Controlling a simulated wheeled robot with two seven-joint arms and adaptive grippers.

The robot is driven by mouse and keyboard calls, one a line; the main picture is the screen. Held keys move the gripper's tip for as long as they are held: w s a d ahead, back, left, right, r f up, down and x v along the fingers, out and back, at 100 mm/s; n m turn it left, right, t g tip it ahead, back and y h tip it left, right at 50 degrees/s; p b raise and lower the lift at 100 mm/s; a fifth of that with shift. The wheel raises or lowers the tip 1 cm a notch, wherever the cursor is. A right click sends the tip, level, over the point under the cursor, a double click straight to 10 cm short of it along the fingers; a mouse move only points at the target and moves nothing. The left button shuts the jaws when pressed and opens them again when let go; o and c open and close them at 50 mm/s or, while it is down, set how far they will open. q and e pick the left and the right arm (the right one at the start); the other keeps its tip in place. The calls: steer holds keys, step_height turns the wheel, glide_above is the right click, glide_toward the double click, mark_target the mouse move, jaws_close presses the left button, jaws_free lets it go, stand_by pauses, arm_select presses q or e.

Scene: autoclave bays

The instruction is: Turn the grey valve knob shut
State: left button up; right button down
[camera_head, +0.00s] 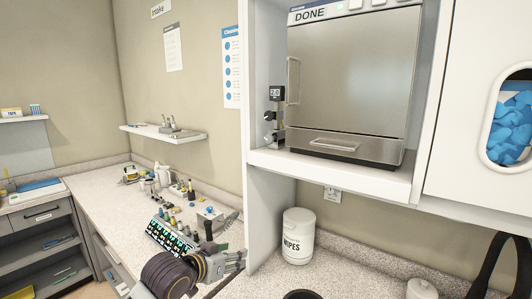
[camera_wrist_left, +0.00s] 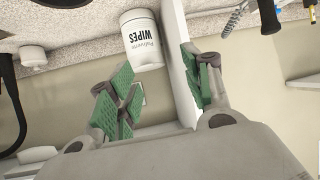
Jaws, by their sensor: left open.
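A small valve assembly (camera_head: 275,117) stands in the narrow gap left of the autoclave (camera_head: 350,75), under a display reading about 2.0. It has two small knobs, an upper one (camera_head: 269,116) and a lower one (camera_head: 269,139). They are too small for me to tell which is grey or how it is turned. My left gripper (camera_head: 238,260) is low in the head view, below and left of the valve, apart from it. In the left wrist view its green-padded fingers (camera_wrist_left: 158,65) are spread and empty. The valve does not show there. My right gripper is not in view.
A white partition (camera_head: 258,215) stands right beside my left gripper, below the autoclave shelf (camera_head: 335,172). A wipes canister (camera_head: 298,236) stands on the counter to its right. A cluttered bench (camera_head: 120,222) lies left. The autoclave's vertical door handle (camera_head: 293,80) is close to the valve.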

arm_select(q)
steer(key=w+d+r+m+t+h, duration=0.1)
steer(key=w+r, duration=0.1)
steer(key=r, duration=0.6)
steer(key=w+d+r+t+h, duration=0.1)
steer(key=w+r, duration=0.1)
steer(key=r, duration=0.5)
steer(key=m+t+h, duration=0.1)
steer(key=h, duration=0.2)
glide_toward(268, 139)
steer(key=v, duration=0.4)
steer(key=shift+s+a+f, duration=0.1)
steer(key=shift+s+a, duration=0.05)
steer(key=shift+s, duration=0.2)
steer(key=shift+p+x, duration=2.15)
steer(key=shift+x, duration=4.75)
steer(key=shift+w+a, duration=0.1)
steer(key=shift+c, duration=0.3)
steer(key=c, duration=1)
